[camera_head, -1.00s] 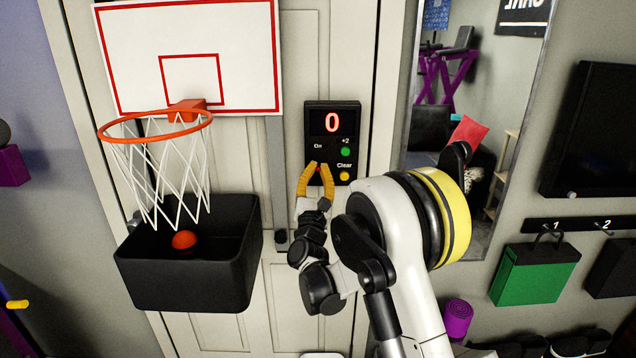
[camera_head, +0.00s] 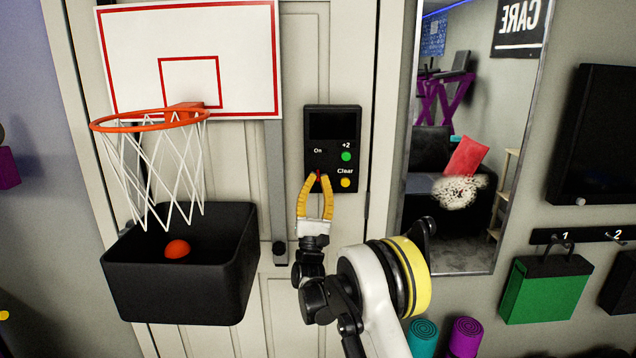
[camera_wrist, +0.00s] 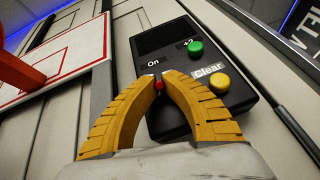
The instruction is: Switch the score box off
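The black score box (camera_head: 332,131) is fixed to the pale door. Its display is dark. It has a green "+2" button (camera_head: 346,156), a yellow "Clear" button (camera_head: 346,183) and a small red switch (camera_head: 318,175) below the word "On". The box also shows in the wrist view (camera_wrist: 160,64), its display dark there too. My gripper (camera_head: 319,178) has yellow fingers at the lower left of the box. In the wrist view its tips (camera_wrist: 160,80) are close together, with the red switch (camera_wrist: 159,86) between them. The tips partly hide the switch, so its position is unclear.
A basketball hoop (camera_head: 150,120) and white backboard (camera_head: 250,90) are left of the box. A black bin (camera_head: 180,290) with an orange ball (camera_head: 177,249) is below the hoop. A mirror (camera_head: 470,225) and a green bag (camera_head: 543,290) are to the right.

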